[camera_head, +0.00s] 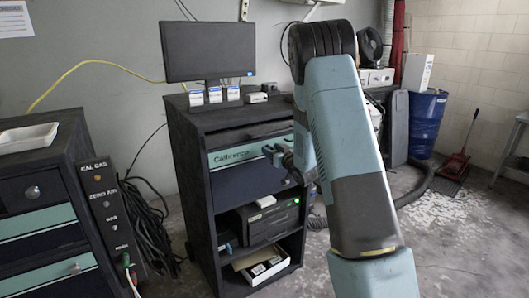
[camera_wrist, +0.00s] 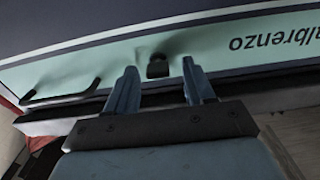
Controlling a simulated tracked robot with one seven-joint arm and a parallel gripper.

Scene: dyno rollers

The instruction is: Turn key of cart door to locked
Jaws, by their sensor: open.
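The cart (camera_head: 186,150) stands in the middle of the head view, with a teal-banded front panel (camera_head: 232,158). In the wrist view this teal band (camera_wrist: 217,48) shows upside-down lettering. A small black key (camera_wrist: 158,68) sticks out of the band. My gripper (camera_wrist: 159,63) is open, with one finger to each side of the key. The fingers look apart from the key; how far their tips are from the panel I cannot tell. In the head view my gripper (camera_head: 276,155) is at the cart's front, and the key cannot be made out there.
A dark bar handle (camera_wrist: 62,98) is on the band, left of my fingers in the wrist view. A monitor (camera_head: 208,51) stands on the cart, and a printer (camera_head: 268,220) is on a shelf below. A second cabinet (camera_head: 75,150) is at left. Floor at right is partly open.

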